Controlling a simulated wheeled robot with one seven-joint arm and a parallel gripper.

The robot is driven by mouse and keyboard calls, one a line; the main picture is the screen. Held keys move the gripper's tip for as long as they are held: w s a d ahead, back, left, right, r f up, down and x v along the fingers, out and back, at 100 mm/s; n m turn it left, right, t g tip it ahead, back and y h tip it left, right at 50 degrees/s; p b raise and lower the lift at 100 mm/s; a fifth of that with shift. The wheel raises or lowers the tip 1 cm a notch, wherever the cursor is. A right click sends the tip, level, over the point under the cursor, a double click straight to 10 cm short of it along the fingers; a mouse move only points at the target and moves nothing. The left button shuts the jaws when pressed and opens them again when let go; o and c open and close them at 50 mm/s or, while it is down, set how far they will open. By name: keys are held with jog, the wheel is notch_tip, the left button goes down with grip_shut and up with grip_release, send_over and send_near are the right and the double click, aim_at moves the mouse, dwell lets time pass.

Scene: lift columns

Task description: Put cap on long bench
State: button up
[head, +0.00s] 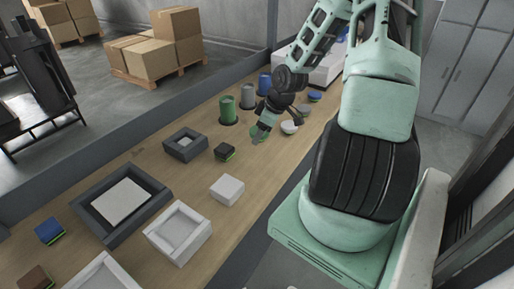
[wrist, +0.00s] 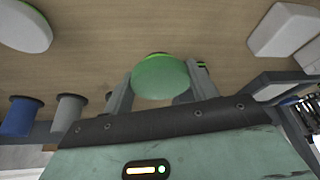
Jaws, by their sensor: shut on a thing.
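My gripper (wrist: 158,88) is shut on a round green cap (wrist: 160,77), which sits between the two grey fingers in the wrist view. In the head view my gripper (head: 260,137) is over the middle of the long wooden bench (head: 160,160). The bench surface (wrist: 150,25) also shows behind the cap in the wrist view. I cannot tell whether the cap touches the bench.
A green cylinder (head: 228,110), a grey one (head: 248,96) and a blue one (head: 265,84) stand behind my gripper. A white round piece (head: 289,127) lies to its right.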

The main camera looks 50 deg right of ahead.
aim_at(257, 153)
jog(key=shift+f, duration=3.1)
jog(key=shift+f, duration=0.1)
jog(key=o, duration=1.1)
jog(key=shift+c, duration=0.2)
